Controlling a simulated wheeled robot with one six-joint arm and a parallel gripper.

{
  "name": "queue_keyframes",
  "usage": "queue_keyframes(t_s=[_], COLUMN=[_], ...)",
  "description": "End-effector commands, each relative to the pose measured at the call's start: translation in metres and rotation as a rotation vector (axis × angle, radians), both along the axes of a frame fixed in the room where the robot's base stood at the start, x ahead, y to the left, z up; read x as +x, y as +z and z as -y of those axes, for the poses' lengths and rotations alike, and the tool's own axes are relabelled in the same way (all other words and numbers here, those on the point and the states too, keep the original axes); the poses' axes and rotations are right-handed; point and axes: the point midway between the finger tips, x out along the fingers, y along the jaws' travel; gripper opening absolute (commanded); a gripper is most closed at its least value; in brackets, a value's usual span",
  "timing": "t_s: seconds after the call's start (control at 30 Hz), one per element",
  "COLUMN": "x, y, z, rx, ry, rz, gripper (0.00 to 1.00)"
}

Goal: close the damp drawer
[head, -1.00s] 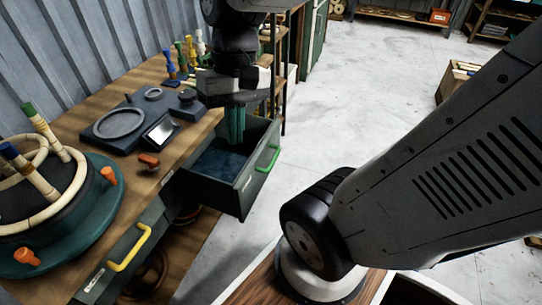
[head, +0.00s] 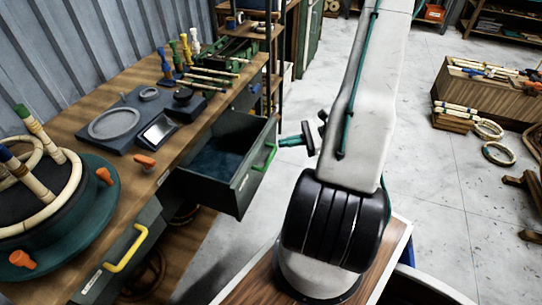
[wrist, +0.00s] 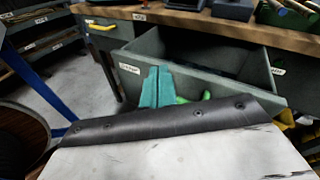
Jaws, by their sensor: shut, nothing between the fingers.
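The green-handled drawer (head: 238,188) stands pulled out of the workbench, with a dark blue bottom inside. I take it for the damp drawer; its label is too small to read surely. Its green handle (head: 264,158) faces right in the head view. In the wrist view the drawer front (wrist: 232,88) lies beyond my fingers, and the handle (wrist: 185,100) is partly hidden. My gripper (head: 284,142) has teal fingers, shut and empty, pointing at the drawer from outside. A small gap shows between fingertips and handle in the head view. The fingers also show in the wrist view (wrist: 157,87).
A yellow-handled drawer (head: 125,250) sits in the bench nearer me and looks shut. The bench top (head: 85,125) carries a round teal form (head: 90,225), a dark scale-like device (head: 115,123) and rattan sticks.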

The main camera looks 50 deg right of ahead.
Motion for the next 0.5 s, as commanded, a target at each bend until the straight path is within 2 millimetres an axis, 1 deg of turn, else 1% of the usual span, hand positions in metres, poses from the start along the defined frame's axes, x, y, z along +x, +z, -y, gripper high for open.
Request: queue_keyframes(t_s=[0.03, 0.1, 0.2, 0.33, 0.4, 0.5], x=[-0.012, -0.024, -0.040, -0.055, -0.059, -0.057], y=[-0.023, -0.047, -0.077, -0.102, -0.109, -0.113], z=[0.013, 0.026, 0.039, 0.049, 0.051, 0.051], rx=[0.058, 0.121, 0.189, 0.245, 0.259, 0.268], ry=[-0.094, -0.204, -0.333, -0.443, -0.473, -0.491], rz=[-0.004, -0.004, -0.004, -0.002, -0.002, -0.001], gripper=[0.00, 0.00, 0.00, 0.00, 0.00, 0.00])
